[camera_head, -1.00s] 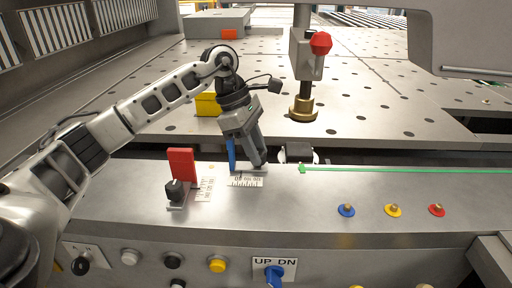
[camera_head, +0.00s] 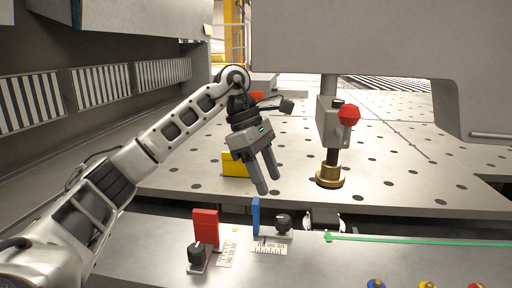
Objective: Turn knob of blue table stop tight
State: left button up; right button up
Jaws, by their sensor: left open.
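The blue table stop (camera_head: 256,215) stands upright on the front metal ledge, with a black knob (camera_head: 283,222) at its right and a white printed scale (camera_head: 270,246) in front. My left gripper (camera_head: 268,184) is open and empty, its two dark fingers pointing down above and behind the blue stop, apart from the knob. The red table stop (camera_head: 206,226) stands to the left with its own black knob (camera_head: 196,254). My right gripper is not in view.
A yellow block (camera_head: 235,164) sits behind my left gripper. A post with a red knob (camera_head: 349,115) and brass foot (camera_head: 329,177) stands on the perforated table. A green strip (camera_head: 420,241) runs along the ledge at right. Blue, yellow and red buttons line the bottom edge.

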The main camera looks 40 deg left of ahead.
pick_arm(q)
jog(key=v, duration=0.6)
jog(key=shift+r+p, duration=0.3)
jog(key=shift+r, duration=0.1)
jog(key=shift+s+a, duration=0.1)
